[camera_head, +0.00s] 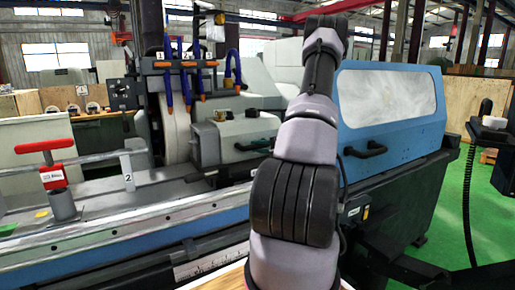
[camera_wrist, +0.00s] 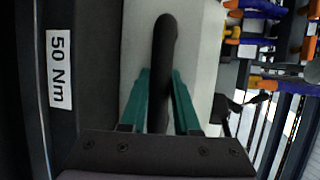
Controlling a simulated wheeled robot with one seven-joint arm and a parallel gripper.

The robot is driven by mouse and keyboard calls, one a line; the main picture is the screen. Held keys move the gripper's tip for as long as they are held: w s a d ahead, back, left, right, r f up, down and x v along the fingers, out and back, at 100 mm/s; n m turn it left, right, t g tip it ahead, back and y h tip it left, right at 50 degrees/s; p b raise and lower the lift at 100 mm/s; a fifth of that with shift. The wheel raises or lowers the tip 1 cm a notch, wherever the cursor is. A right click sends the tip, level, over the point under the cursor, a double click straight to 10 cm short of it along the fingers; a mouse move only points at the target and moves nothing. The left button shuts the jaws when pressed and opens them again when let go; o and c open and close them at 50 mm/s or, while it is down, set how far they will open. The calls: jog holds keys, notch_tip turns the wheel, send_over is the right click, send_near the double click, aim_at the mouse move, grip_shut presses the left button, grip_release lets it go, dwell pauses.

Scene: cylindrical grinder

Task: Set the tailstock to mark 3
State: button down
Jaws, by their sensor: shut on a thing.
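In the wrist view, the two green fingers of my gripper (camera_wrist: 160,85) are closed on a black rounded bar (camera_wrist: 166,42), which stands out against a pale surface. A white "50 Nm" label (camera_wrist: 59,68) is on a dark face to the left.
A red T-handled tool (camera_head: 52,172) stands upright at the left. A graduated scale (camera_head: 205,263) runs along the bed's front. A blue guard with a window (camera_head: 390,105) and a black handle (camera_head: 366,151) is right of my arm.

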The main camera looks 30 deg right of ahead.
send_near(226, 152)
jog(key=w+a, duration=0.1)
jog(key=a, duration=0.1)
jog(key=w+a, duration=0.1)
jog(key=a, duration=0.1)
jog(key=w+a, duration=0.1)
jog(key=a, duration=0.1)
jog(key=shift+w+a+r, duration=0.1)
jog(key=shift+w+r, duration=0.05)
jog(key=shift+w, duration=0.15)
jog(key=shift+d, duration=0.25)
jog(key=c, duration=0.7)
grip_release()
jog(key=shift+o, duration=0.2)
jog(key=v, duration=1.1)
jog(key=shift+a, duration=0.1)
